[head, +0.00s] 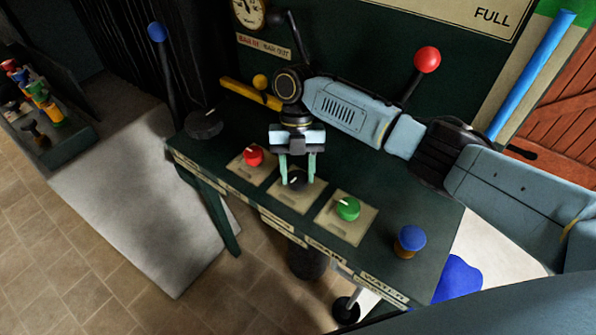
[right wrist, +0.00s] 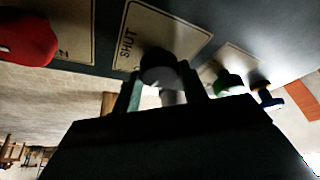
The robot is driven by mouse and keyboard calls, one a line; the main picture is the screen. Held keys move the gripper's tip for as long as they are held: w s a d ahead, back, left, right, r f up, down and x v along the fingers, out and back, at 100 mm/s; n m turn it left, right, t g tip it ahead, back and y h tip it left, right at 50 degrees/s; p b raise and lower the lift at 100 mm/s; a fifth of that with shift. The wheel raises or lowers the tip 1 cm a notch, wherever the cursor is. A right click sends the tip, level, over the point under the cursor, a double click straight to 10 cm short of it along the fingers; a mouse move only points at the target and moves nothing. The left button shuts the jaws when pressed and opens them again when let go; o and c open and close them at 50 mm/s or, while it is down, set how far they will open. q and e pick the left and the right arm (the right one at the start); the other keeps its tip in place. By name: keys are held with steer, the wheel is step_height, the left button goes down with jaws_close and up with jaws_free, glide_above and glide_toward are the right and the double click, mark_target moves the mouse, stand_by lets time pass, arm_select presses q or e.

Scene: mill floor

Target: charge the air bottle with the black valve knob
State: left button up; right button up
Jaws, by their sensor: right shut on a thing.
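The black valve knob (head: 296,179) sits on a cream plate in the middle of the dark green bench, between a red knob and a green knob. My right gripper (head: 299,174) comes down over it from above, with its two pale green fingers on either side, shut on the knob. In the right wrist view the black knob (right wrist: 160,68) is between the fingers, beside a plate (right wrist: 180,32) marked SHUT. The knob's pointer is partly hidden. No air bottle can be made out. My left gripper is not in view.
Levers with a red ball (head: 427,59) and a blue ball (head: 156,32) rise behind. A gauge (head: 249,13) is at the top.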

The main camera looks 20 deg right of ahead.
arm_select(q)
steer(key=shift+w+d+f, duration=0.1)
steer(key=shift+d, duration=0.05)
arm_select(e)
steer(key=shift+f+n, duration=0.1)
steer(key=shift+n, duration=0.2)
steer(key=o, duration=1)
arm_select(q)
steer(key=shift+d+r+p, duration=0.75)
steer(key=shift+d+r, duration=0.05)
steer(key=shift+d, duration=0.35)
arm_select(e)
steer(key=v, duration=1.3)
steer(key=shift+a+r, duration=0.15)
steer(key=shift+r, duration=0.1)
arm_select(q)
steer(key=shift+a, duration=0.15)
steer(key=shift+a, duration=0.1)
